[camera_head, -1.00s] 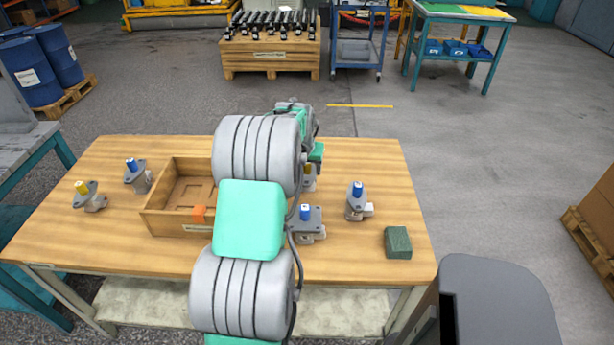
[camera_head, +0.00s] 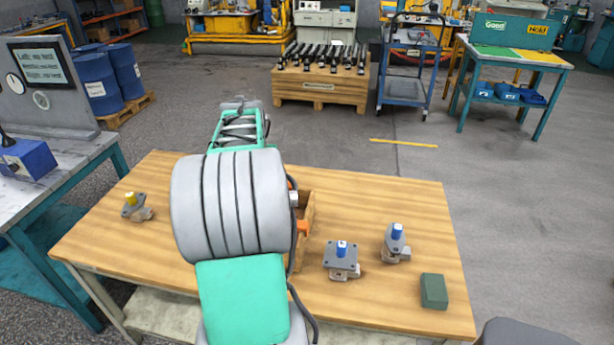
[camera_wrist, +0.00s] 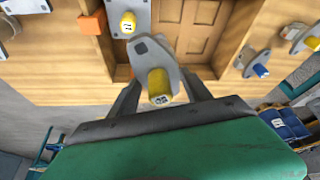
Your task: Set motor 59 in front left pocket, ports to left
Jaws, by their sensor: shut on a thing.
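In the wrist view my gripper (camera_wrist: 160,84) is shut on a grey motor (camera_wrist: 152,54) with a diamond-shaped flange and a yellow cap. The cap carries a number I cannot read surely. The motor hangs over the wooden tray; its ports are not clearly visible. The tray (camera_wrist: 232,50) shows empty shaped recesses (camera_wrist: 196,26) right of the held motor. Another motor with a yellow cap (camera_wrist: 128,22), marked about 11, sits in the tray to the left. In the head view my arm hides the gripper, the held motor and most of the tray (camera_head: 306,205).
On the table (camera_head: 400,300), a yellow-capped motor (camera_head: 135,208) stands far left. Two blue-capped motors (camera_head: 341,262) (camera_head: 395,244) and a green block (camera_head: 434,291) stand right of the tray. A blue-capped motor (camera_wrist: 257,66) is beside the tray in the wrist view. Orange tabs (camera_wrist: 92,22) mark the tray.

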